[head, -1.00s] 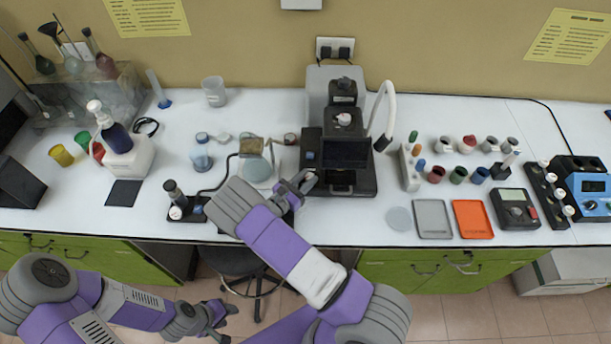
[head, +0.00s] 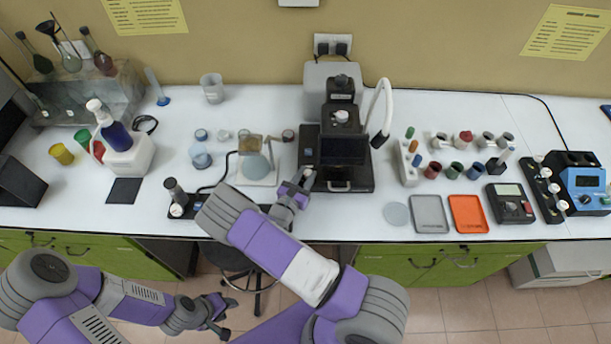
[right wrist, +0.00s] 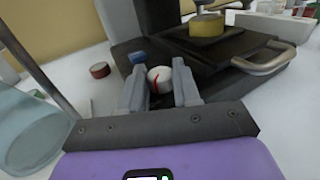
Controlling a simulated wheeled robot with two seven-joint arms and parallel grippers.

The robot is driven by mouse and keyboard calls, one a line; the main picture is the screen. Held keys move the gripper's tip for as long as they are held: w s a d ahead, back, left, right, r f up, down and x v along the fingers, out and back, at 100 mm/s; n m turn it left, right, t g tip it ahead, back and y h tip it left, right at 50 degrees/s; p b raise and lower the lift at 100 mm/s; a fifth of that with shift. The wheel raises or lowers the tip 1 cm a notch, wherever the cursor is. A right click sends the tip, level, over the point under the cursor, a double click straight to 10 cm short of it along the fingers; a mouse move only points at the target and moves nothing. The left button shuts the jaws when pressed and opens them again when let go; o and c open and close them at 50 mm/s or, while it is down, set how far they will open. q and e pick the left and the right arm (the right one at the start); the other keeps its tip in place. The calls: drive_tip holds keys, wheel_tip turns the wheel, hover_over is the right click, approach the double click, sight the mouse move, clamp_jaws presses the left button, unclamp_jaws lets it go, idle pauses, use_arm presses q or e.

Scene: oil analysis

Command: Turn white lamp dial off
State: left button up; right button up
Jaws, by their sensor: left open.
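A white dial with a red mark (right wrist: 160,79) sits low at the side of the black instrument (head: 345,176). My right gripper (head: 303,180) is at that side of the instrument. In the right wrist view its two fingers (right wrist: 160,75) stand on either side of the white dial, with little or no gap; whether they press on it I cannot tell. A blue knob (right wrist: 138,57) is just beyond the left finger; it also shows in the head view (head: 308,153). My left gripper (head: 222,318) is open and empty, below the bench front.
A white curved lamp neck (head: 387,100) rises right of the instrument. A metal handle (right wrist: 265,62) sticks out of its front. A flask (head: 256,168) stands on a plate to the left. Trays and colored cups are farther right.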

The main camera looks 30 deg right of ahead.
drive_tip(key=o, duration=0.4)
drive_tip(key=v, duration=0.7)
drive_tip(key=shift+s+a+b, duration=0.2)
drive_tip(key=shift+a+b, duration=0.05)
drive_tip(key=shift+b, duration=0.05)
